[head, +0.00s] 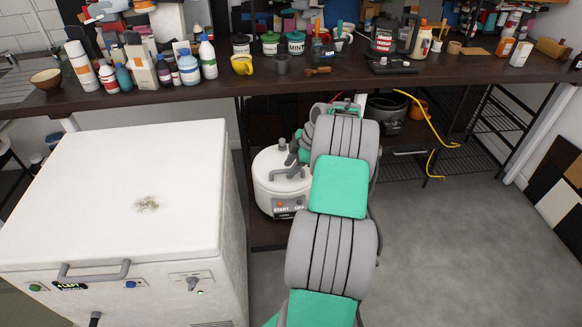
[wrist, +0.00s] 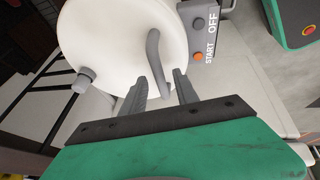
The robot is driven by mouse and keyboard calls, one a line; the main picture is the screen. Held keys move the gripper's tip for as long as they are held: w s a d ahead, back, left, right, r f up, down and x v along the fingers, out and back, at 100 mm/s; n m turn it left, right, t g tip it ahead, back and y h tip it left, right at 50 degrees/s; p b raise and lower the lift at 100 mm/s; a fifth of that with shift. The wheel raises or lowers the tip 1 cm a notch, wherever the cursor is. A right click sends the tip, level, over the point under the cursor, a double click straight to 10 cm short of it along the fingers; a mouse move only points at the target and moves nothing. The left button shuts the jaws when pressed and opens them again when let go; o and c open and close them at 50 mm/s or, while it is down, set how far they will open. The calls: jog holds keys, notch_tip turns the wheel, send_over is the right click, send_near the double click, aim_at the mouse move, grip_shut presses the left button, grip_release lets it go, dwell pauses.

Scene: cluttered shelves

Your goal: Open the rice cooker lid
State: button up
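The white rice cooker (head: 268,190) stands on a low shelf under the long counter, with its START and OFF buttons facing front. Its round lid (wrist: 110,40) looks closed and carries a curved grey handle (wrist: 153,55). My gripper (wrist: 160,80) is open, its two dark fingers apart, with the handle's near end between them. I cannot tell whether either finger touches the handle. In the head view my arm reaches in from the front, and my gripper (head: 293,158) is by the lid's right side, partly hidden by my arm.
A white chest freezer (head: 130,190) stands close on the left. The dark counter (head: 200,85) above is crowded with bottles and jars. A dark pot (head: 387,112) and a yellow cable (head: 432,125) are to the right. The grey floor at right is clear.

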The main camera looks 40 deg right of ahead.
grip_shut()
dwell(1.4)
